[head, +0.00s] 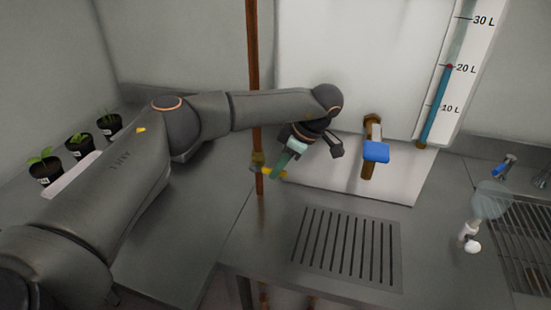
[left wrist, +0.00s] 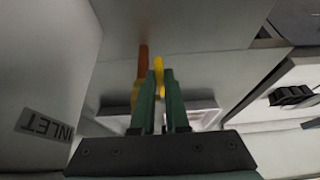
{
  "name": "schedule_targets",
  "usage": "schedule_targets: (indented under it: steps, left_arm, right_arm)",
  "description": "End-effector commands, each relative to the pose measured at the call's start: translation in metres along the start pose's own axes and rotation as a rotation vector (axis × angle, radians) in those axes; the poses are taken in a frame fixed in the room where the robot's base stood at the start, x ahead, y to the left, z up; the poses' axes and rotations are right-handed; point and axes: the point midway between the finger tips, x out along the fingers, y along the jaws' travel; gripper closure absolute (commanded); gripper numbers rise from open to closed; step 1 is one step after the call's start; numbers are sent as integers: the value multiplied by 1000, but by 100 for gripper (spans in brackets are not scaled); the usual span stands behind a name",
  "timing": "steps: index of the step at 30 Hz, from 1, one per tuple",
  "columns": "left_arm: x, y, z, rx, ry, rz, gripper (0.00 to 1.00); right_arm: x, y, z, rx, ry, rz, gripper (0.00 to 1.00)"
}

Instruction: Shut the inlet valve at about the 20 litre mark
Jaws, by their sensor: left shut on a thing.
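The inlet valve (head: 257,168) sits low on the upright copper pipe (head: 254,80), left of the white tank (head: 350,60). Its yellow lever (left wrist: 159,72) shows between the green fingers in the left wrist view, beside the pipe. In the head view the lever points right from the pipe, partly hidden by the fingers. My left gripper (head: 279,164) is shut on the lever; its fingers also show in the left wrist view (left wrist: 160,100). The level gauge (head: 437,100) has a blue column reaching the red marker (head: 450,67) at the 20 L mark. My right gripper is not in view.
A blue-handled tap (head: 376,151) is on the tank front, above a slotted drain (head: 345,247). Potted seedlings (head: 78,146) stand at the left. A wire rack (head: 525,235) is at the right. An INLET label (left wrist: 47,126) shows in the left wrist view.

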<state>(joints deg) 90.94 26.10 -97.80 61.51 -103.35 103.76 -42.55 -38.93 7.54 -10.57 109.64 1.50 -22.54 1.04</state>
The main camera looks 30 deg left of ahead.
Motion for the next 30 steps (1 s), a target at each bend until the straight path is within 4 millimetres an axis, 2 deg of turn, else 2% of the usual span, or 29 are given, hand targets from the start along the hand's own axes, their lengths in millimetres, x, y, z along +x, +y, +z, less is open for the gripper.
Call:
schedule_targets:
  steps: [11, 12, 19, 30]
  left_arm:
    - [2, 0, 1, 0, 27, 3, 100]
    - [2, 0, 1, 0, 27, 3, 85]
    - [2, 0, 1, 1, 26, 1, 59]
    - [-4, 0, -2, -1, 25, 1, 57]
  right_arm:
    - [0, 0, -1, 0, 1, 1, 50]
    - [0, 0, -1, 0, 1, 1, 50]
    - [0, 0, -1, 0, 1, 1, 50]
    - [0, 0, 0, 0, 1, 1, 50]
